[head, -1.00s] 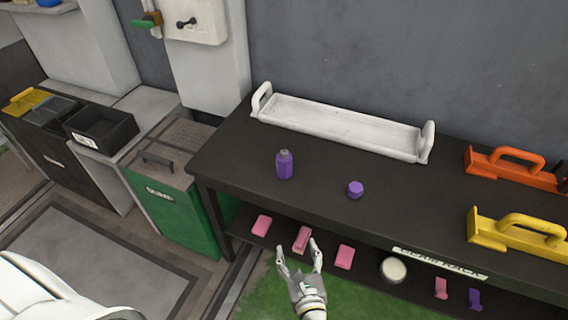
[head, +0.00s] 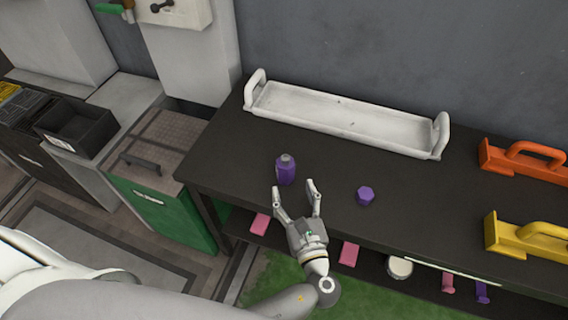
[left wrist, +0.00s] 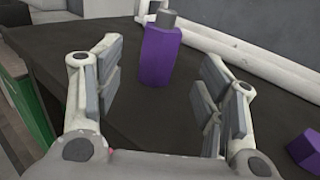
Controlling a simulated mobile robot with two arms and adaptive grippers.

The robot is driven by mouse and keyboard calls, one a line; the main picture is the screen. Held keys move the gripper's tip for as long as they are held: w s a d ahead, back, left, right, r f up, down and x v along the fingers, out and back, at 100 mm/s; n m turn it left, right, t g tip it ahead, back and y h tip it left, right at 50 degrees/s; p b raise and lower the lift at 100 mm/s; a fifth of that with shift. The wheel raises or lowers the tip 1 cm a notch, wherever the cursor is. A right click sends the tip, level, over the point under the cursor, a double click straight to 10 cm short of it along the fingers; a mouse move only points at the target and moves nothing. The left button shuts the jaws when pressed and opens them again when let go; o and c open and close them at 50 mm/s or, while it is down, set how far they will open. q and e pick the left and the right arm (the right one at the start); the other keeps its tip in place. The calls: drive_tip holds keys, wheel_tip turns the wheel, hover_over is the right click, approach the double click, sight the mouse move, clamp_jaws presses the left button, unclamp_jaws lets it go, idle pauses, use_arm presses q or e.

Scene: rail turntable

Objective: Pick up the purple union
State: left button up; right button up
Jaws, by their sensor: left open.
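A tall purple hexagonal piece with a grey top, which looks like the purple union (head: 286,171), stands upright on the dark bench. A shorter purple hexagonal piece (head: 365,195) stands to its right. My left gripper (head: 296,190) is open and empty at the bench's front edge, just in front of the tall piece. In the left wrist view the tall purple piece (left wrist: 158,55) shows between the two fingers, beyond their tips and apart from them. The shorter piece (left wrist: 305,149) is at the right edge there. My right gripper is not in view.
A long white tray (head: 345,117) with end handles lies behind the purple pieces. Orange (head: 520,160) and yellow (head: 525,238) handled blocks sit at the bench's right. Pink pieces (head: 349,254) lie on the lower shelf. A green bin (head: 160,215) stands left of the bench.

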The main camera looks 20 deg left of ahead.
sight(288, 175)
use_arm(q)
drive_tip(key=x, duration=0.3)
drive_tip(key=shift+w, duration=0.15)
drive_tip(key=x, duration=0.5)
drive_tip(key=shift+p, duration=0.4)
drive_tip(key=shift+w+a, duration=0.15)
drive_tip(key=c, duration=1.4)
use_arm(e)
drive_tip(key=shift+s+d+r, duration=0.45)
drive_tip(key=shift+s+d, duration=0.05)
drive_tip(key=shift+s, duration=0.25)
use_arm(q)
drive_tip(key=shift+r, duration=0.1)
